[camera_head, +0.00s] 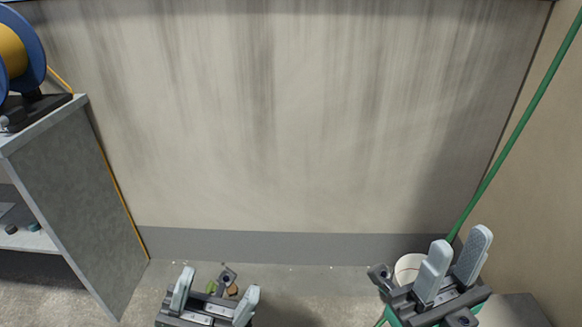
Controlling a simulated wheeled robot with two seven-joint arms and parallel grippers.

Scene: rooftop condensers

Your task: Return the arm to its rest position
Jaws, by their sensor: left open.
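My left gripper (214,297) is at the bottom of the head view, left of centre. Its two pale fingers stand wide apart with nothing between them that I can see held. My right gripper (454,268) is at the lower right, with its pale fingers pointing up and a gap between them. It looks empty. Most of both arms lies below the picture's edge.
A grey shelf unit (82,205) stands at the left with a blue and yellow reel (22,55) on top. A stained wall (290,120) closes the back. A white round container (407,267) and a green pole (515,130) are near my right gripper. Small green and brown items (232,290) lie behind my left gripper.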

